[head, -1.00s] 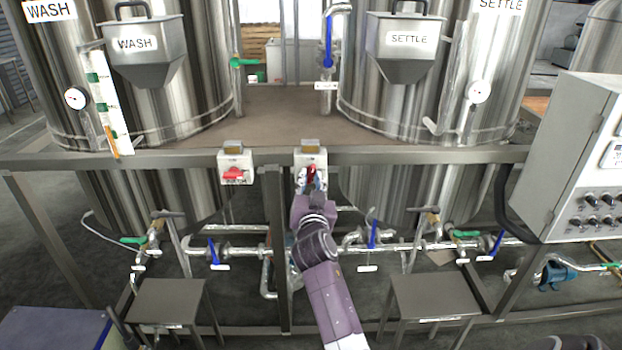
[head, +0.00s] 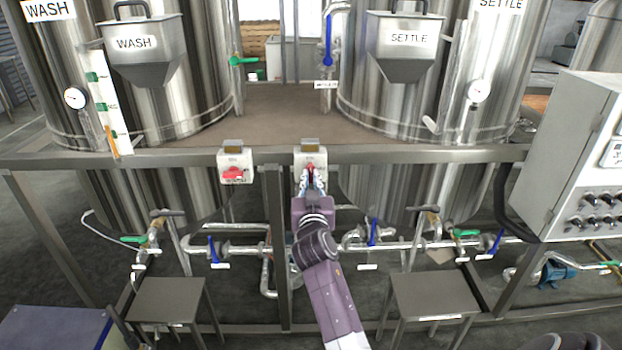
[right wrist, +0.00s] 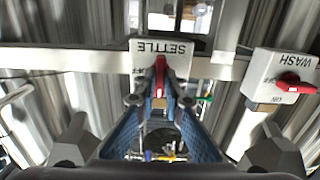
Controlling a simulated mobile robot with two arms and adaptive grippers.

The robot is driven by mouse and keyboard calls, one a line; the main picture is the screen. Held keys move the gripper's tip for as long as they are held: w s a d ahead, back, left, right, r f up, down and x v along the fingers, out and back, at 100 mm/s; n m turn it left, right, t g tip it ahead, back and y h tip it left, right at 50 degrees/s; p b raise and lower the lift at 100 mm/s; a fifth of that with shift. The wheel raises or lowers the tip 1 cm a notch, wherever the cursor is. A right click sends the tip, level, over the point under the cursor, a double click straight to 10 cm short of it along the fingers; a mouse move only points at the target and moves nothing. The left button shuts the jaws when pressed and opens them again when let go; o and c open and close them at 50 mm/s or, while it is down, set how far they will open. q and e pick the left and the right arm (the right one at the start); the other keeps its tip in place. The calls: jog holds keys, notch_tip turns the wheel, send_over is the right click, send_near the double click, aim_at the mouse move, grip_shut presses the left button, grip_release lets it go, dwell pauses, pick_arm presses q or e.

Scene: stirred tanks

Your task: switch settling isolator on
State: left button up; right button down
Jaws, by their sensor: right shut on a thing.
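The settling isolator (head: 318,158) is a pale box on the frame rail below the SETTLE tank. Its SETTLE label shows upside down in the right wrist view (right wrist: 181,62). Its red handle (right wrist: 160,75) stands upright in the picture, between my right fingertips. My right gripper (head: 312,180) is shut on this handle, reaching up from below; it also shows in the right wrist view (right wrist: 160,100). The gripper hides the lower part of the box in the head view. My left gripper is not in view.
The WASH isolator (head: 234,160), with its own red handle turned sideways, is close by on the left of the same rail. A grey control cabinet (head: 567,150) stands at right. Pipes with blue and green valve levers run below. Two small steel stands (head: 168,300) (head: 435,297) flank my arm.

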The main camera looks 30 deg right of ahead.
jog(key=c, duration=2)
grip_release()
jog(key=shift+w+f, duration=0.1)
jog(key=shift+v, duration=3.8)
